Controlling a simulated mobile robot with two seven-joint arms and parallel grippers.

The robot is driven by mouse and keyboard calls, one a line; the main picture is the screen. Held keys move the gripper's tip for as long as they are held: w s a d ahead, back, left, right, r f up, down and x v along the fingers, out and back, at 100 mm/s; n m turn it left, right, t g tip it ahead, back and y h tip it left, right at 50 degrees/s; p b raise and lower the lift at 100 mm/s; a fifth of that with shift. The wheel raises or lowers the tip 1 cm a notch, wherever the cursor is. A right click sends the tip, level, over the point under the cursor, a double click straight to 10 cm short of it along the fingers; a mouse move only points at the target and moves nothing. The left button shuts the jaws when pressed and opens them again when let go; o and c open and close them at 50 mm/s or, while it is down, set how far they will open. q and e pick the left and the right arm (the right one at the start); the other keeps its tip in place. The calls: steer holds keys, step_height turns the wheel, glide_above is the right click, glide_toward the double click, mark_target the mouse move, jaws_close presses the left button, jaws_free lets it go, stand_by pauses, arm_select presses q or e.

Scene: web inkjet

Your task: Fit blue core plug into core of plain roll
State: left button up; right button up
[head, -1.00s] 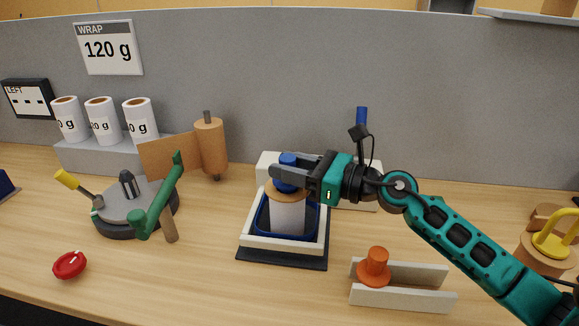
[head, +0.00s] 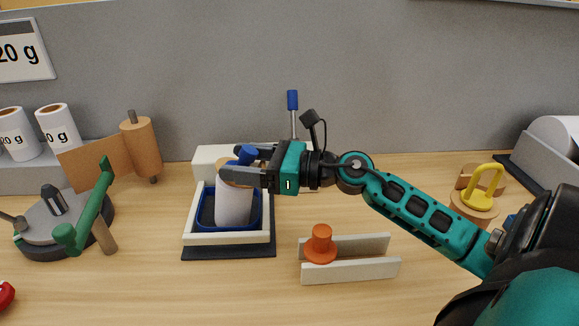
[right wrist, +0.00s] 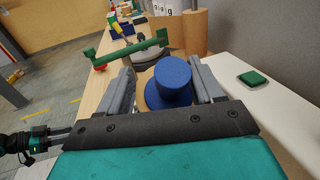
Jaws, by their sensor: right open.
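The plain white roll (head: 234,207) stands upright in a blue-lined tray (head: 262,222) with a white frame, its brown end up. The blue core plug (head: 243,154) is at the top of the roll and looks tilted in the head view. My right gripper (head: 240,166) is open, with its fingers either side of the plug. The right wrist view shows the plug (right wrist: 172,80) with its round flange between the spread fingers (right wrist: 165,88). How deep it sits in the core is hidden. My left gripper (right wrist: 62,138) shows partly at the lower left there; its jaws are unclear.
An orange plug (head: 321,243) rests in a white channel holder (head: 350,270) to the right. A yellow-handled piece (head: 483,188) is far right.

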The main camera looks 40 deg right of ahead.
steer(key=b+v, duration=0.1)
steer(key=v, duration=0.8)
steer(key=shift+s+r, duration=0.2)
